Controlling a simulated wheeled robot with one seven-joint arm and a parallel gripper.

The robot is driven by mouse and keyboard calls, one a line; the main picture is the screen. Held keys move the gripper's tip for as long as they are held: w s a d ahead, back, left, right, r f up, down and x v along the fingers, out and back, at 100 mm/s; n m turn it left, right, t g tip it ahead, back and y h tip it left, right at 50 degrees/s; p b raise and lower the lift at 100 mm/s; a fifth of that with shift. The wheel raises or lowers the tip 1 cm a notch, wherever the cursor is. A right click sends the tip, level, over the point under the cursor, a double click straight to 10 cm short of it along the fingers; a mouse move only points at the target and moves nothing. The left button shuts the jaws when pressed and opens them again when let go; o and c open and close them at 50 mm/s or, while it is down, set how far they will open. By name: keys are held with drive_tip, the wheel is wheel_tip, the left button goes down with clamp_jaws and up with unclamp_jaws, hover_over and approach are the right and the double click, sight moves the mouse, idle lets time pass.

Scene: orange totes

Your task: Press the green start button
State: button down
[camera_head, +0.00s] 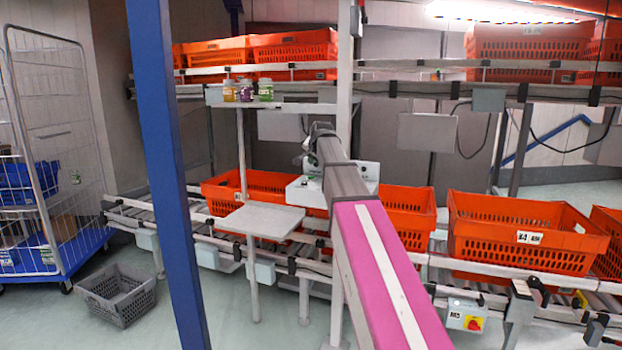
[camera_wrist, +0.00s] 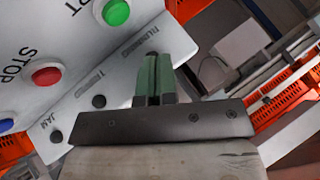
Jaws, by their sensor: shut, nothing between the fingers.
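The green start button (camera_wrist: 116,12) is a round button at the top of a white control panel (camera_wrist: 128,85) in the wrist view, cut close to the frame's top edge. Part of its label shows beside it. My gripper (camera_wrist: 154,60) has its two green fingers together with nothing between them. Its tips are below and right of the green button, apart from it in the picture. In the head view the white control box (camera_head: 368,176) is partly hidden behind my arm, and the green button cannot be made out there.
A red STOP button (camera_wrist: 47,76) and a blue button (camera_wrist: 6,125) share the panel, with small dark knobs nearby. Orange totes (camera_head: 525,232) line the conveyor behind. A blue post (camera_head: 168,170) stands at left, and a small grey table (camera_head: 262,219) is beside the box.

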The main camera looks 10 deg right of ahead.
sight(311, 178)
drive_tip(key=shift+f, duration=1.55)
drive_tip(key=shift+f, duration=0.1)
idle(0.8)
drive_tip(key=shift+f, duration=0.3)
drive_tip(key=shift+f, duration=0.45)
idle(0.8)
drive_tip(key=shift+r, duration=0.85)
